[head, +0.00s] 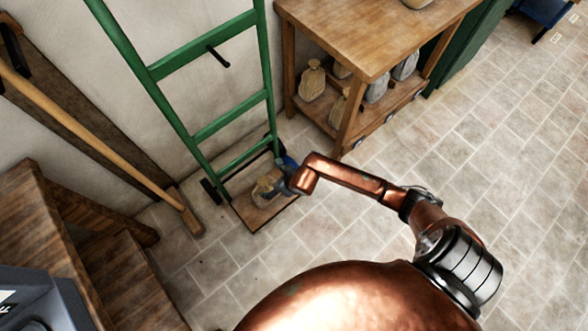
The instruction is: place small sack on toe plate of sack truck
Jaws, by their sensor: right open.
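The sack truck (197,136) is a tall green frame leaning by the wall. Its brown toe plate (248,217) lies flat at floor level. A small tan sack (266,187) is on the toe plate, tied at the top. My right gripper (277,184) is open at the sack, on its right side, and partly covers it. I cannot tell whether the fingers touch the sack. My left gripper is not in view.
A wooden bench (375,35) with several small sacks on its lower shelf stands behind. A broom (105,145) leans on the wall at left. Wooden steps (95,250) stand at lower left. Tiled floor on the right is clear.

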